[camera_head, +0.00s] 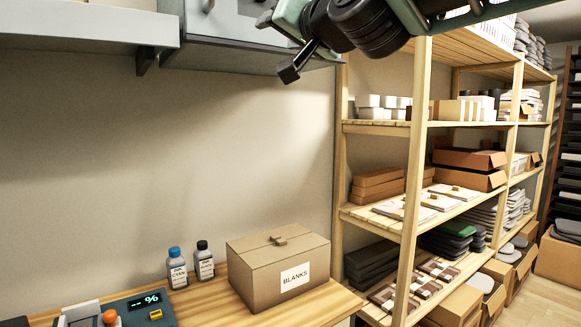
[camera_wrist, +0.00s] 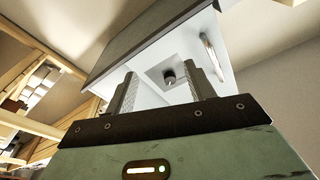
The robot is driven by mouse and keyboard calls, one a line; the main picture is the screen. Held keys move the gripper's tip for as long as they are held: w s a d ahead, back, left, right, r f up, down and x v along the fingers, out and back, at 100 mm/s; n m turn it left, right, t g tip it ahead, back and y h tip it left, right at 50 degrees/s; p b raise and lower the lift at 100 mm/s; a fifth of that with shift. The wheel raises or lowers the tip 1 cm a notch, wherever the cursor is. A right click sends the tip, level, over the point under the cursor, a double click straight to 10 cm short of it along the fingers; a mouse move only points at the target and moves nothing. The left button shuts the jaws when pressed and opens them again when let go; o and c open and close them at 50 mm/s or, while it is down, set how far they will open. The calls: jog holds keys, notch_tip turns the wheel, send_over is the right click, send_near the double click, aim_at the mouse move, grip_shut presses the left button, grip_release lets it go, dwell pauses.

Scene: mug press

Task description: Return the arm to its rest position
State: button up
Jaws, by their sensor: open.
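My gripper (camera_wrist: 163,76) is open in the wrist view, with two textured grey fingers standing apart and nothing between them. Much of the arm is out of the frame.
A wooden bench holds a cardboard box marked BLANKS (camera_head: 279,270), a blue-capped bottle (camera_head: 177,270), a black-capped bottle (camera_head: 204,262) and a device with a display (camera_head: 140,308). A loaded wooden rack (camera_head: 421,150) stands at right. A grey shelf (camera_head: 75,30) is at upper left.

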jog(key=s+f+n+g+h, duration=0.1)
jog(key=s+f+g, duration=0.25)
jog(key=f, duration=0.65)
jog(key=s+f+n+g+h, duration=0.1)
jog(key=s+f+n+g, duration=0.2)
jog(key=f, duration=0.6)
jog(key=s+f+g+h, duration=0.1)
jog(key=s+f+g, duration=0.3)
jog(key=f, duration=0.6)
jog(key=s+d+f+n+g+h, duration=0.1)
jog(key=s+d+f+g+h, duration=0.2)
jog(key=s+d+f, duration=0.4)
jog(key=s+d+f+n+g+h, duration=0.1)
jog(key=s+d+f+g+h, duration=0.2)
jog(key=s+d+f, duration=0.5)
jog(key=s+f, duration=0.4)
jog(key=s, duration=0.2)
jog(key=shift+s+d, duration=0.3)
jog(key=shift+s, duration=0.05)
jog(key=shift+g, duration=0.25)
